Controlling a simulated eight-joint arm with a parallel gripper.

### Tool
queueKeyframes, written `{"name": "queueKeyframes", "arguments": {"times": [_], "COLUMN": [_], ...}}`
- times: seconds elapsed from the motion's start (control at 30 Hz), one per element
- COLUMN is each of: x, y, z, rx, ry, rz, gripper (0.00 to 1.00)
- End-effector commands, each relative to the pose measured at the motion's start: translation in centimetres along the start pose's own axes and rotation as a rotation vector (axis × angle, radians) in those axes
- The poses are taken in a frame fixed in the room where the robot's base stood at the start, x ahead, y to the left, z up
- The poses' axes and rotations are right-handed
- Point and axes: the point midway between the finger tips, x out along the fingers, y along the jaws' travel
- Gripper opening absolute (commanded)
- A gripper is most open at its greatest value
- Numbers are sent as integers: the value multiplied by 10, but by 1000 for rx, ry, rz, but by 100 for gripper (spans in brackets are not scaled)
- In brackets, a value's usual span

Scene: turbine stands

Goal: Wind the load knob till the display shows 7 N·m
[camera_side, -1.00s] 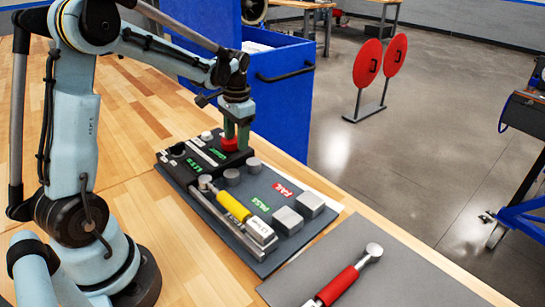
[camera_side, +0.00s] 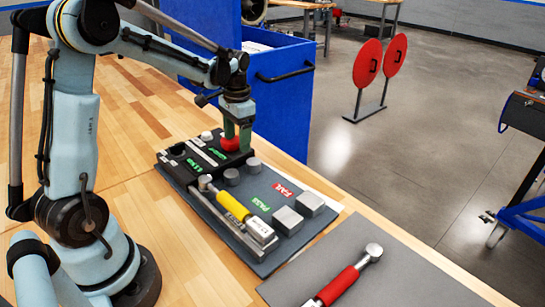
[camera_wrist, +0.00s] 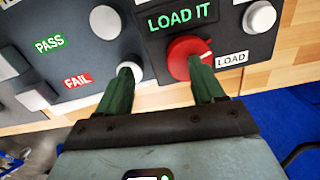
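The red load knob (camera_wrist: 187,58) sits on the dark tester panel, left of a LOAD label, in the wrist view. It also shows under my gripper in the side view (camera_side: 230,145). My gripper (camera_wrist: 163,72) has its two green fingers apart. The right finger overlaps the knob's lower right edge; the left finger stands clear of the knob, over a grey round knob (camera_wrist: 104,21). Whether the right finger touches the red knob I cannot tell. The display (camera_side: 195,165) has green characters, perhaps about 4 N·m, too small to read surely. It is not in the wrist view.
A yellow-handled torque wrench (camera_side: 233,206) lies in the tester. PASS (camera_side: 259,203) and FAIL (camera_side: 283,190) labels stand beside grey blocks (camera_side: 288,219). A red-handled wrench (camera_side: 340,285) lies on a grey mat (camera_side: 415,275) in front. A blue cabinet (camera_side: 285,95) stands behind the bench.

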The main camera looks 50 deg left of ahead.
Motion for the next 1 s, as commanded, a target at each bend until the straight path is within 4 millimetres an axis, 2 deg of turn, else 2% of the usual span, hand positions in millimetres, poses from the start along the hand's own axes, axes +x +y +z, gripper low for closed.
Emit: {"name": "queueKeyframes", "arguments": {"times": [0.03, 0.23, 0.47, 0.67, 0.7, 1.0], "x": [26, 25, 11, -3, -6, -24], "y": [17, 17, 16, 16, 16, 13], "z": [-4, -4, -3, -2, -2, 0], "rx": [26, 26, 26, 26, 25, 18], "ry": [50, 50, 50, 49, 49, 44], "rz": [41, 41, 41, 41, 41, 39], "gripper": [63, 63, 63, 76, 64, 63]}}
